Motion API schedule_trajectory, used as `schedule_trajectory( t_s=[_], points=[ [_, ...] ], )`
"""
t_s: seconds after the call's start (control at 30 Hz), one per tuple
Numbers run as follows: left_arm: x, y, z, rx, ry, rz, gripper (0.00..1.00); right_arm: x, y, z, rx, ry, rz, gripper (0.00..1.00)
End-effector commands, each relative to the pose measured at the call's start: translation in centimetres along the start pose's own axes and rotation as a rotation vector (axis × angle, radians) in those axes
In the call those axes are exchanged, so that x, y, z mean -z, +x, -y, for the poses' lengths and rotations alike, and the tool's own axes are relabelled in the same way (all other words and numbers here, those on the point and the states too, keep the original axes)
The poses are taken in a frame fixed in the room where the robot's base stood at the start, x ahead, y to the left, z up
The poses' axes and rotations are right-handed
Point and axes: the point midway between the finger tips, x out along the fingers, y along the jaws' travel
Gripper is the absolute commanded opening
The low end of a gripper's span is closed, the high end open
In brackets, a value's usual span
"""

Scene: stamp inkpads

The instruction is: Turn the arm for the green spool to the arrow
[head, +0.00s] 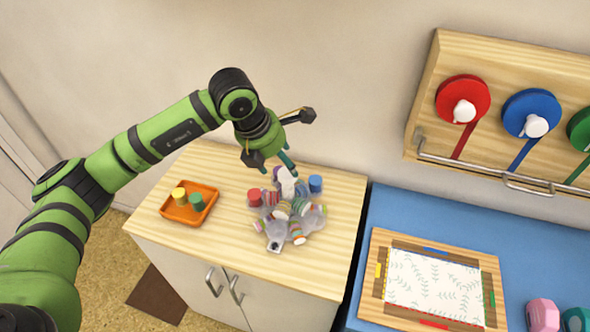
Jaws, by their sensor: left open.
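The green spool (582,129) is on the wooden wall rack at the far right, cut off by the picture's edge. A green ribbon (577,172) runs down from it to the metal bar (505,172). An arm for this spool and an arrow cannot be made out. My left gripper (279,165) is open and empty above the cabinet top, well left of the rack, over a pile of small stamps and bottles. My right gripper is not in view.
Red (447,98) and blue (518,107) spools with white knobs share the rack (428,112). An orange tray (170,212) holds small yellow and green pieces. A wooden frame (374,268) with leaf-patterned paper lies on the blue counter (400,209), near pink and green pieces.

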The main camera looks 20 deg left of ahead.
Motion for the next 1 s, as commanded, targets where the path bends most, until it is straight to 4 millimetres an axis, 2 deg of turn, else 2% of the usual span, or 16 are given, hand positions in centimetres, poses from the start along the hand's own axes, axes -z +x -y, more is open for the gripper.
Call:
schedule_trajectory(
  t_s=[0.1, 0.3, 0.47, 0.67, 0.7, 0.77, 0.8, 0.87, 1.0],
  points=[
    [0.0, 1.8, 0.1, 0.003, -0.003, -0.005, 0.69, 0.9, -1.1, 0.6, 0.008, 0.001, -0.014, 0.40],
    [0.0, 4.4, 0.1, 0.003, -0.003, -0.003, 0.69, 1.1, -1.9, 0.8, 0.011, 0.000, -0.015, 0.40],
    [0.1, 5.3, 0.1, 0.001, -0.002, -0.002, 0.69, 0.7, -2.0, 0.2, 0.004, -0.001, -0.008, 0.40],
    [0.1, 5.3, 0.1, 0.000, -0.002, -0.002, 0.69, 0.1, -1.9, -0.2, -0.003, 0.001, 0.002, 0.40],
    [0.1, 5.3, 0.1, 0.000, -0.002, -0.002, 0.61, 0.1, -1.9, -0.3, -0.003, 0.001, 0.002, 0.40],
    [0.1, 5.3, 0.1, 0.000, -0.002, -0.001, 0.37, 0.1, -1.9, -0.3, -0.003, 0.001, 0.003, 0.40],
    [0.1, 5.3, 0.1, 0.000, -0.003, -0.001, 0.21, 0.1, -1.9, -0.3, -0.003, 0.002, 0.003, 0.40],
    [0.0, 5.3, 0.1, 0.001, -0.003, -0.001, 0.00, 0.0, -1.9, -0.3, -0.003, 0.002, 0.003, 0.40],
    [0.0, 5.3, 0.1, 0.001, -0.002, 0.001, 0.00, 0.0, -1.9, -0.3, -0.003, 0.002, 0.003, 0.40]
  ],
)
